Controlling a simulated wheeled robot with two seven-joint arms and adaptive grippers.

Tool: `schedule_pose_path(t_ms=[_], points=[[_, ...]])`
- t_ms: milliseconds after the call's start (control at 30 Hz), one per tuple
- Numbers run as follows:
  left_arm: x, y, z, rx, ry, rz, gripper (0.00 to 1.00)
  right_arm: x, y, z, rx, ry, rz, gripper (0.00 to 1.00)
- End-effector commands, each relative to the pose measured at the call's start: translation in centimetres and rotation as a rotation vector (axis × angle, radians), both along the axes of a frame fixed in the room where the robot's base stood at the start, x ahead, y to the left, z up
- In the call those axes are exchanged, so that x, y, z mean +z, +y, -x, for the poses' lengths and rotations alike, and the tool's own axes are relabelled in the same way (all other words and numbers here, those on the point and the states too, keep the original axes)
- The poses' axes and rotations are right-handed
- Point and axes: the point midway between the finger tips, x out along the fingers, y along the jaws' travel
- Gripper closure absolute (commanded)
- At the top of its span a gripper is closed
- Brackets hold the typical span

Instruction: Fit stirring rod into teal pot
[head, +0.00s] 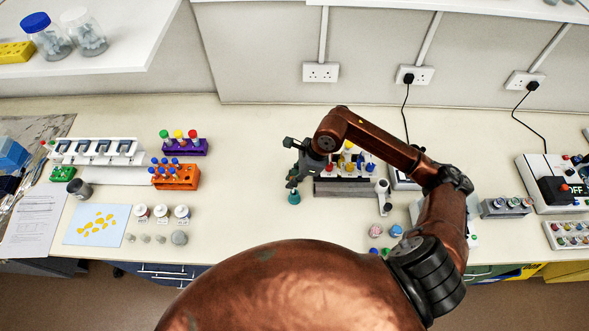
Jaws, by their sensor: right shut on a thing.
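A small teal pot (294,198) stands on the bench, left of the grey rack in the middle. My right gripper (293,181) reaches in from the right and points down just above the pot. It is shut on a thin thing that its fingers almost wholly hide; this appears to be the stirring rod. I cannot tell whether the rod's lower end is inside the pot or above it. My left gripper is not in view.
A grey rack (342,188) with coloured items stands close right of the gripper, partly under my arm. Orange (176,177) and purple (185,147) tube racks stand to the left. Small jars (376,230) lie near the front edge. The bench between the orange rack and the pot is clear.

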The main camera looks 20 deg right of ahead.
Motion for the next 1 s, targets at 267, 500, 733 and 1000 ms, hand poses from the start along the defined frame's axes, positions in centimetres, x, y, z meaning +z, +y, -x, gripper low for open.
schedule_pose_path(t_ms=[267, 500, 733, 1000], points=[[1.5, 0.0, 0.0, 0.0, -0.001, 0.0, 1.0, 1.8, -0.9, -0.7, -0.334, 0.001, -0.001, 1.0], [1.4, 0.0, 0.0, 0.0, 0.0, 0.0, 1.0, 1.6, -1.1, -0.8, -0.385, 0.004, -0.002, 1.0], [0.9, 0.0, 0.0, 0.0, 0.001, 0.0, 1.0, 0.4, -1.1, -0.8, -0.382, 0.003, 0.0, 1.0], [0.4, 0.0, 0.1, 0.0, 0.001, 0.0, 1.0, -1.2, -1.0, -0.8, -0.382, 0.004, -0.002, 1.0]])
